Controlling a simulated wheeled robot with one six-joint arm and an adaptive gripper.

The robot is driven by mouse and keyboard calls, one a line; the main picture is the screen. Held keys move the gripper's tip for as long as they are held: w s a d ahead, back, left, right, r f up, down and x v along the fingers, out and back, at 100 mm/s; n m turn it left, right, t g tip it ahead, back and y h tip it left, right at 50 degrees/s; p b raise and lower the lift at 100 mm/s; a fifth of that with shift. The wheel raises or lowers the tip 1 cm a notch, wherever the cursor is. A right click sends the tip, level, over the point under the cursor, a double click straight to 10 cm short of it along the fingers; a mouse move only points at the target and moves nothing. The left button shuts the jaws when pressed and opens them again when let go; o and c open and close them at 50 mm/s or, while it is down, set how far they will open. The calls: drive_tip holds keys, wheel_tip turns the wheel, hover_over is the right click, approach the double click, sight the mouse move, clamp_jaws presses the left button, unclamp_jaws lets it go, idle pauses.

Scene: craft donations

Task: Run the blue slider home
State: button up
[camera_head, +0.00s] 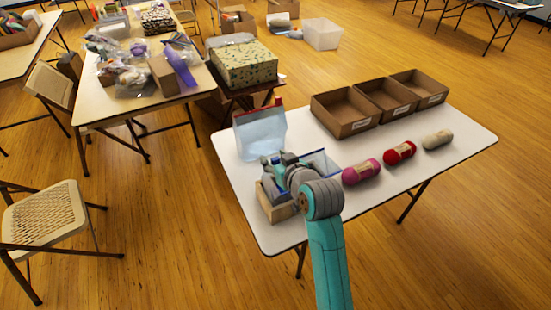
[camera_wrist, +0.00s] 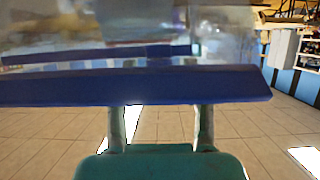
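A clear plastic bag (camera_head: 260,132) with a red strip along its top edge stands at the left back of the white table. My gripper (camera_head: 278,160) is low over the table just in front of it, beside a blue-edged piece (camera_head: 322,163). In the wrist view a long blue bar (camera_wrist: 140,87) crosses close to the camera, with clear, blurred material behind it. My gripper's two fingers (camera_wrist: 160,128) stand apart below the bar, and their tips are hidden by it. I see nothing held between them.
A small cardboard box (camera_head: 274,203) sits at the table's near left, under my arm. Magenta (camera_head: 361,172), red (camera_head: 400,153) and beige (camera_head: 438,139) yarn rolls lie to the right. Open brown bins (camera_head: 345,128) line the back. The white table's (camera_head: 430,178) front right is clear.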

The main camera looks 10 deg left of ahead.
clamp_jaws()
drive_tip(key=w+d, duration=0.8)
drive_tip(key=d, duration=0.4)
drive_tip(key=shift+d, duration=0.1)
drive_tip(key=shift+o, duration=0.5)
unclamp_jaws()
drive_tip(key=v, duration=1.2)
drive_tip(key=shift+f, duration=0.1)
drive_tip(key=shift+f, duration=0.1)
